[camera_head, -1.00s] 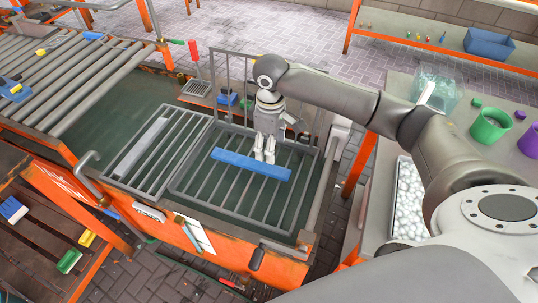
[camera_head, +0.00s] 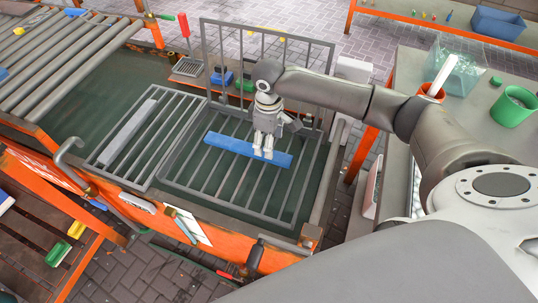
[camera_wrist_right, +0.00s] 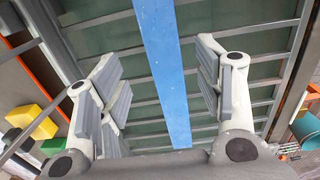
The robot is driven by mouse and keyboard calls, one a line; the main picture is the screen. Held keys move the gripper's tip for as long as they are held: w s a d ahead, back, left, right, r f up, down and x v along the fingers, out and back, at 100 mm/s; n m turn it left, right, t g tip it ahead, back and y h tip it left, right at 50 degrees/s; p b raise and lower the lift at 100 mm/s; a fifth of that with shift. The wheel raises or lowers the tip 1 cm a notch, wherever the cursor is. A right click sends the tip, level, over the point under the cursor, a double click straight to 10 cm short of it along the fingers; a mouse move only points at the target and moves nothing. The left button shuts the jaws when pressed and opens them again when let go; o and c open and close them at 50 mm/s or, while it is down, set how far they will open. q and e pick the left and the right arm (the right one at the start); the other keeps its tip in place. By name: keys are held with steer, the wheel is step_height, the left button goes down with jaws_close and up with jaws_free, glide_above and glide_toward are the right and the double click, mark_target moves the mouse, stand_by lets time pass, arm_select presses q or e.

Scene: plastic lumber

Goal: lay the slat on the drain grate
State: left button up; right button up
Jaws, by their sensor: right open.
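The blue slat (camera_head: 228,145) lies across the bars of the right-hand, larger drain grate (camera_head: 185,184), toward its far part. It also shows in the right wrist view (camera_wrist_right: 163,55), running lengthwise between my fingers with the grate bars behind it. My right gripper (camera_head: 263,154) is over the slat, right of its middle. In the wrist view my right gripper (camera_wrist_right: 168,95) is open, with a gap between each finger and the slat. The gripper hides a small part of the slat in the head view. My left gripper is not in view.
A grey slat (camera_head: 127,133) lies on the smaller grate at the left. A wire frame (camera_head: 219,62) stands upright behind the larger grate. A roller conveyor (camera_head: 52,62) is at the far left. A side table at the right holds a green cup (camera_head: 512,108).

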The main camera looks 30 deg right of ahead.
steer(key=f, duration=0.5)
steer(key=shift+s, duration=0.2)
steer(key=shift+c, duration=0.4)
